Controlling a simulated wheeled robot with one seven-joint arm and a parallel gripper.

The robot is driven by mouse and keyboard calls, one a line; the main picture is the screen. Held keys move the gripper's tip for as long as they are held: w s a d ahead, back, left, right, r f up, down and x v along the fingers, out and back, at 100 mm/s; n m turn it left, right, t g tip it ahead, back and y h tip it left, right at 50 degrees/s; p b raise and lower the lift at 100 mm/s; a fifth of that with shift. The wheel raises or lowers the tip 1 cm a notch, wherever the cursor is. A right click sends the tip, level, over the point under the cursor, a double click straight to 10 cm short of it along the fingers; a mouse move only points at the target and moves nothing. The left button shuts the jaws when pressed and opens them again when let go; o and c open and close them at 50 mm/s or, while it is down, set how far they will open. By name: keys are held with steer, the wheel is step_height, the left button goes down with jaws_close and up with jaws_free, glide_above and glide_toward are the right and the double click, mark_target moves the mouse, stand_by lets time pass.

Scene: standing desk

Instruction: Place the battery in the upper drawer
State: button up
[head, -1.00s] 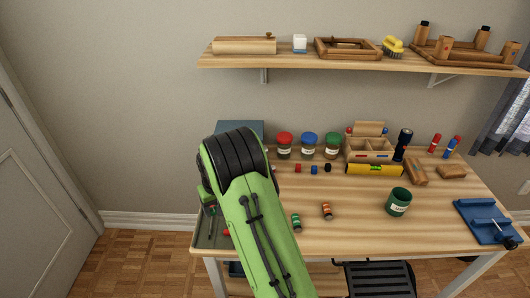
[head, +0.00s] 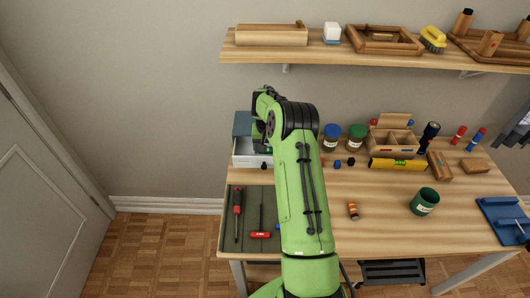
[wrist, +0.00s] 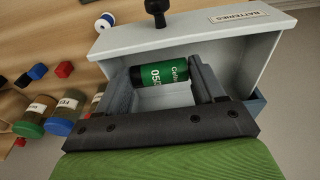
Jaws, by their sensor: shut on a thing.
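My gripper (wrist: 165,80) is shut on a green battery (wrist: 175,74) with white lettering, held crosswise between the two fingers. The battery is above or inside an open pale drawer (wrist: 200,38), with its black knob at the top of the wrist view; I cannot tell if it touches the drawer floor. The drawer front bears a label reading "BATTERIES". In the head view, the open drawer (head: 243,160) juts from a blue-grey cabinet (head: 242,122) at the back left of the desk. My arm hides part of it and the fingers there.
An orange-banded battery (head: 352,210) stands on the desk, near a green cup (head: 424,201). A tool tray (head: 247,236) lies in front of the cabinet. Lidded jars (head: 332,137) and small blocks (head: 350,161) are to the right. The wooden shelf (head: 380,50) is above.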

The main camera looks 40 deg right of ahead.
mark_target(267, 150)
steer(key=shift+f, duration=1.35)
steer(key=shift+f, duration=0.1)
steer(key=o, duration=0.9)
